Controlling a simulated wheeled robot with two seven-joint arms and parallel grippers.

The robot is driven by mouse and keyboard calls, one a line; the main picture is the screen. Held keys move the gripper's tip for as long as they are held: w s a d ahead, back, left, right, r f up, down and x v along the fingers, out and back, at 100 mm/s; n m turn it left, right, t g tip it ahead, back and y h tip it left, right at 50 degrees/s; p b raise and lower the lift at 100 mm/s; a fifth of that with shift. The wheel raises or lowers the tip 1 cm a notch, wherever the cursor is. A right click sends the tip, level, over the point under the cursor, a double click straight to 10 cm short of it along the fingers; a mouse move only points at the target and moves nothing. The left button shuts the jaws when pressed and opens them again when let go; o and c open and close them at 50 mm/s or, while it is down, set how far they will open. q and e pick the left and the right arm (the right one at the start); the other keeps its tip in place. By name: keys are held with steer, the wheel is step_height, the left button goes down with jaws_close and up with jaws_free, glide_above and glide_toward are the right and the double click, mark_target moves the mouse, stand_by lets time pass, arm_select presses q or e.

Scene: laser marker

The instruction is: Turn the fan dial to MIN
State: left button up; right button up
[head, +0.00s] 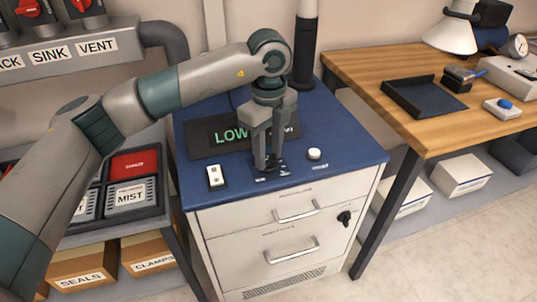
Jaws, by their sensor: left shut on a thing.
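My left gripper (266,168) points straight down over the blue cabinet top (345,150). Its fingers are closed on the dark fan dial (271,170) near the front edge; they hide most of it. Small white markings lie around the dial but are too small to read. Behind the gripper, a black display (203,143) shows "LOW" in green; the gripper covers part of it. My right gripper is not in view.
A black post (305,50) rises behind. A wooden bench (360,70) stands right, and a rack with a "MIST" box (131,196) left.

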mark_target(268, 158)
arm_select(q)
steer(key=shift+r+n+b, duration=0.1)
steer(key=shift+n+b, duration=0.25)
steer(key=shift+n, duration=1.25)
steer(key=shift+w, duration=0.1)
steer(key=o, duration=1.1)
steer(key=shift+c, duration=0.2)
step_height(268, 158, up, 17)
steer(key=shift+r, duration=0.2)
